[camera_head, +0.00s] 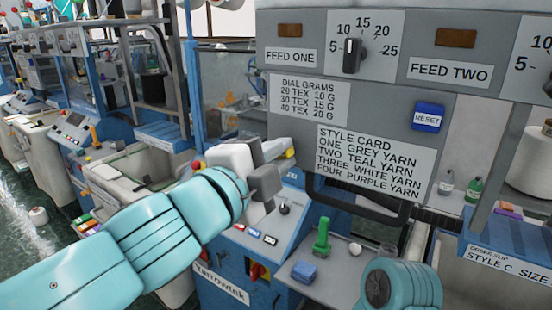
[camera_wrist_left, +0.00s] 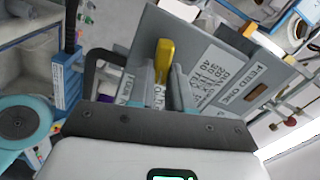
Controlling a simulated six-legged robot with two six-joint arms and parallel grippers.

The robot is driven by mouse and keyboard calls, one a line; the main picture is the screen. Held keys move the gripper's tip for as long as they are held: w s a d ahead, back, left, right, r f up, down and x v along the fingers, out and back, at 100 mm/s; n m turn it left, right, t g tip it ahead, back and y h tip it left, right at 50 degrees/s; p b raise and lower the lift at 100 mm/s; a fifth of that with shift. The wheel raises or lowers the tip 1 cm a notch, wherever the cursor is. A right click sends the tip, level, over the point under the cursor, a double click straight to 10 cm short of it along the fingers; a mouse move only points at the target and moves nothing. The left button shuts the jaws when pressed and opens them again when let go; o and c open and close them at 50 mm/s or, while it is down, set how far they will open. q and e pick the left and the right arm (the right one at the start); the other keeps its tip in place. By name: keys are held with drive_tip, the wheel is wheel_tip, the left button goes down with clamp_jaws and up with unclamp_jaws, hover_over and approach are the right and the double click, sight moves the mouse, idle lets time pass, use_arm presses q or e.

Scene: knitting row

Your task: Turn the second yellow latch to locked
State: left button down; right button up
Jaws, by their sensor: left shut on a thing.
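A yellow latch (camera_wrist_left: 165,58) stands between the two fingers of my left gripper (camera_wrist_left: 169,85) in the left wrist view. Its long rounded handle reaches out past the fingertips. In the head view, my left gripper (camera_head: 276,160) is shut on it, and only a small yellow end of the latch (camera_head: 290,153) shows beyond the grey fingers. The latch's base and any locked mark are hidden, so I cannot tell its setting. Another yellow latch-like piece (camera_head: 95,136) shows at the machine farther left. My right gripper is out of view.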

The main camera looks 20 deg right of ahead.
use_arm(q)
drive_tip(key=shift+m, duration=1.3)
drive_tip(key=shift+r, duration=0.1)
